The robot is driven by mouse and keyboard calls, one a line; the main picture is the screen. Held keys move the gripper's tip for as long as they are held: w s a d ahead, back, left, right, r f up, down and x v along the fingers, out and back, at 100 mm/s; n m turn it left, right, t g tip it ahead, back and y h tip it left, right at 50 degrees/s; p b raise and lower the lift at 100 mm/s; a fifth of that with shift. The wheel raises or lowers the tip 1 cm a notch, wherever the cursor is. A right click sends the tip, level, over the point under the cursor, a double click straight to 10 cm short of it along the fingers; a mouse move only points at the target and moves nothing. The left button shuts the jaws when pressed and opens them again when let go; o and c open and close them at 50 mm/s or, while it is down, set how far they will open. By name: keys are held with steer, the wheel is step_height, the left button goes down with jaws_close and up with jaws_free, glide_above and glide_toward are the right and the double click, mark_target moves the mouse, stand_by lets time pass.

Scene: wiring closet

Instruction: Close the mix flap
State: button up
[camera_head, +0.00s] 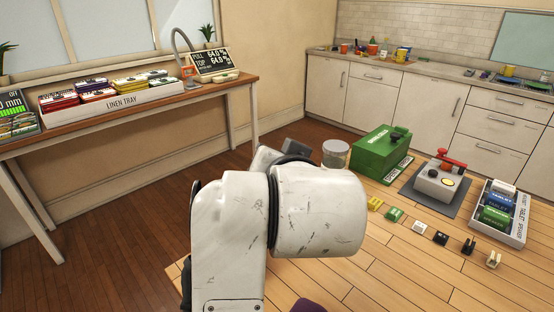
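I cannot pick out a flap marked "mix" in this view. A green box (373,153) with white lettering and a black knob on top stands on the wooden surface at the right. Whether either one carries the mix flap I cannot tell. My white, scuffed arm fills the middle foreground, left of the green box. Its gripper fingers do not show; the arm hides what lies behind it.
Several small coloured blocks lie in a row in front. A labelled tray (517,232) of packets is at far right. A side table with a linen tray (112,108) stands left.

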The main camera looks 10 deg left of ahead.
jaws_close()
stand_by(1.4)
